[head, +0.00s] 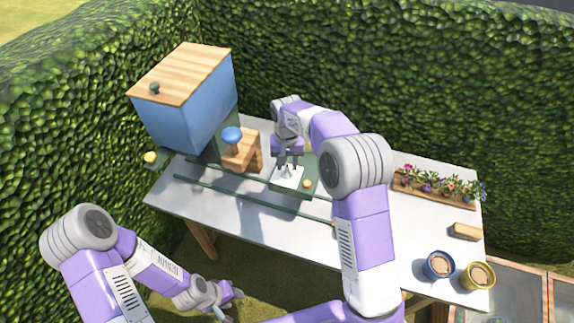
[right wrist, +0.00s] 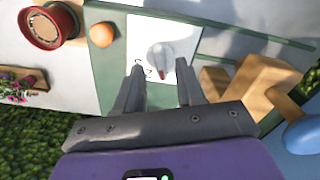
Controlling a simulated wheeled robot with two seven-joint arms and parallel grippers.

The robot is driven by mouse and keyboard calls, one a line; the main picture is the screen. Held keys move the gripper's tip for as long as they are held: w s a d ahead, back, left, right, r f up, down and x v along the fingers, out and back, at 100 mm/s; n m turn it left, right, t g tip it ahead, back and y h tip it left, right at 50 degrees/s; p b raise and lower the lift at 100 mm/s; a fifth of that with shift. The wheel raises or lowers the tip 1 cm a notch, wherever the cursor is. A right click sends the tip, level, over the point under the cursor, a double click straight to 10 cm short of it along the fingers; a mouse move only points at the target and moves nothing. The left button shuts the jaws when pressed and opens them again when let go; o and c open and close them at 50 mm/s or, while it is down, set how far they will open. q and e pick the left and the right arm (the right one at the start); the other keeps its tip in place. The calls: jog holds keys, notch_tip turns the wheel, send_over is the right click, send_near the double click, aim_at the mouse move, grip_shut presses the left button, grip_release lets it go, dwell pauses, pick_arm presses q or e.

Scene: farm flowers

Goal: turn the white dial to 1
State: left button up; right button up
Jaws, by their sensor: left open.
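The white dial (right wrist: 160,56) shows in the right wrist view as a pale grey-white knob with a red mark at one end. It sits on a white plate (head: 288,180) set in a green panel. Small dark markings are printed beside it, but only part of them is readable. My right gripper (right wrist: 160,72) is open and empty. Its two fingers are spread, with the dial just beyond their tips. In the head view my right gripper (head: 288,166) hides the dial. My left gripper (head: 232,297) is open and empty, low in front of the table.
An orange ball-shaped knob (right wrist: 101,35) is beside the plate. A wooden block with a blue mushroom-shaped knob (head: 232,135) and a big blue box (head: 190,105) stand to the left. Green rails (head: 250,203) run along the table. A flower planter (head: 435,188) and two pots (head: 440,265) are right.

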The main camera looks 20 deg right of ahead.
aim_at(287, 169)
notch_tip(287, 169, up, 6)
jog(key=shift+f, duration=0.1)
dwell(0.6)
